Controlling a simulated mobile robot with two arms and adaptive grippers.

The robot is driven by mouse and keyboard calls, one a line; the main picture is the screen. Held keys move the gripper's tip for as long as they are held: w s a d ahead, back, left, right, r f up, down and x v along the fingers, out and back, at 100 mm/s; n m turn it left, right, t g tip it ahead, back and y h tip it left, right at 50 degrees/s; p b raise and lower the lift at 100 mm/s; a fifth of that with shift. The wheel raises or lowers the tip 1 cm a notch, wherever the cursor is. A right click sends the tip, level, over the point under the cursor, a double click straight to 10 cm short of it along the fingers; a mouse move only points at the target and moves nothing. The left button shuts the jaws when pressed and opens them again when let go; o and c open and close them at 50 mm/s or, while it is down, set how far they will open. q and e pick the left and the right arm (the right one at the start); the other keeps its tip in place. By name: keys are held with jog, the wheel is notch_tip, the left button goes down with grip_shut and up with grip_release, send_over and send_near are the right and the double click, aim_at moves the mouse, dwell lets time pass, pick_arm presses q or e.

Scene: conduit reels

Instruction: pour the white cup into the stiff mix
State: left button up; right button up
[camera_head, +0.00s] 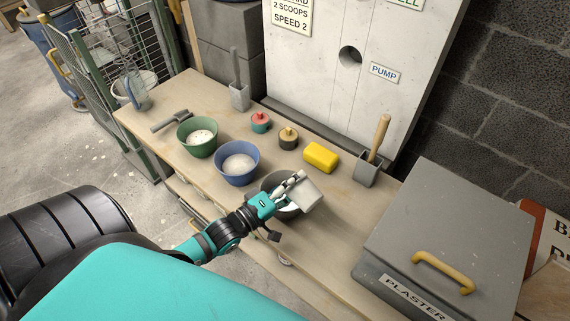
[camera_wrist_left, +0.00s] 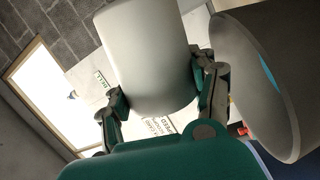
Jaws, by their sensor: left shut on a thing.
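My left gripper (camera_head: 285,193) is shut on the white cup (camera_head: 308,196), which is tilted over the dark grey bowl (camera_head: 267,184). Something pale shows low inside that bowl, partly hidden by the gripper and cup. In the left wrist view the cup (camera_wrist_left: 150,55) sits between both fingers, with a grey bowl (camera_wrist_left: 250,85) close on the right. A blue bowl (camera_head: 237,176) and a green bowl (camera_head: 198,147) stand to the left, each with pale contents. I cannot tell which bowl holds the stiff mix. My right gripper is not in view.
Behind the bowls stand a red-lidded pot (camera_head: 260,121), a tan-lidded pot (camera_head: 288,138), a yellow block (camera_head: 321,157) and a grey holder with a wooden handle (camera_head: 367,172). A large grey plaster bin (camera_head: 450,225) stands right. The bench (camera_head: 340,225) is bare before the bin.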

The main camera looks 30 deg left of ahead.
pick_arm(q)
jog(key=shift+w+a+f+n, duration=0.1)
jog(key=shift+a+f+n, duration=0.05)
jog(key=shift+a+n, duration=0.2)
jog(key=shift+w+a+n+p, duration=0.1)
jog(key=shift+a+n+p, duration=0.2)
jog(key=shift+n, duration=0.6)
jog(key=shift+a+n+p, duration=0.2)
jog(key=shift+n+p, duration=0.05)
jog(key=shift+n, duration=0.6)
dwell(0.8)
jog(key=shift+w+a+n+t, duration=0.1)
jog(key=shift+a+n, duration=0.15)
jog(key=shift+n, duration=0.6)
jog(key=shift+a+n+t, duration=0.1)
jog(key=shift+a+n, duration=0.15)
jog(key=shift+n, duration=0.65)
jog(key=shift+w+a+n+t, duration=0.1)
jog(key=shift+a+n, duration=0.15)
jog(key=shift+n, duration=0.6)
dwell(1.6)
